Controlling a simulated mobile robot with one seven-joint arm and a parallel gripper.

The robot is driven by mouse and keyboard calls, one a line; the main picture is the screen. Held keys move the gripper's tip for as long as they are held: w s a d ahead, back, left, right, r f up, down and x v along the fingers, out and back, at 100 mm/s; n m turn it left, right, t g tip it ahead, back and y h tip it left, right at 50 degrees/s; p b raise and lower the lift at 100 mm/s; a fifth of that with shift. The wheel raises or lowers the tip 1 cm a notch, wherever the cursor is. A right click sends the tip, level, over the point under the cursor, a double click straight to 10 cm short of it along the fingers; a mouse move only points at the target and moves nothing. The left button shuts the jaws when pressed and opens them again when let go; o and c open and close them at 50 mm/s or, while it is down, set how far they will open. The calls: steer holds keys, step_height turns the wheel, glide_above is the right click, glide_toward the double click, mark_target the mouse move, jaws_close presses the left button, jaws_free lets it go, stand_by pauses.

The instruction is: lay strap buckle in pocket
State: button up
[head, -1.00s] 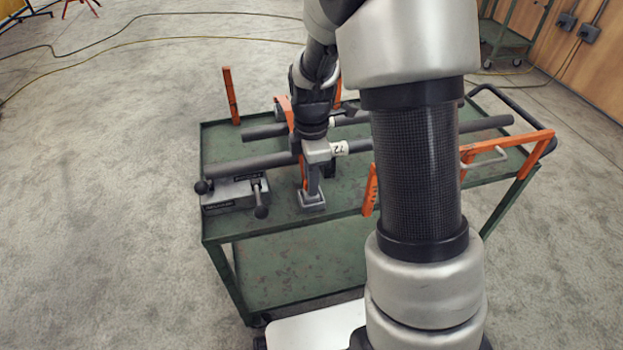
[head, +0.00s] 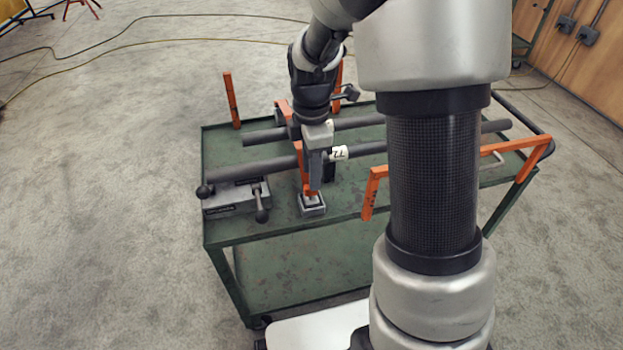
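The orange strap (head: 301,165) hangs down at the front of the near pipe. Its lower end reaches the small grey block with the pocket (head: 312,211), which stands on the cart's front part. A small pale piece shows in the block's opening at the strap's end; I cannot tell whether it is the buckle lying flat. My gripper (head: 318,182) points down just above and behind the block, close to the right side of the strap. I cannot make out the gap between its fingers or whether they touch the strap.
Two dark pipes (head: 235,171) lie across the green cart (head: 262,228). A grey clamp with black-knobbed levers (head: 232,197) stands at the front left. A white tag (head: 338,153) hangs at the near pipe.

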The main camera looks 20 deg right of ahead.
step_height(320, 180, up, 12)
steer(key=p, duration=0.2)
stand_by(0.4)
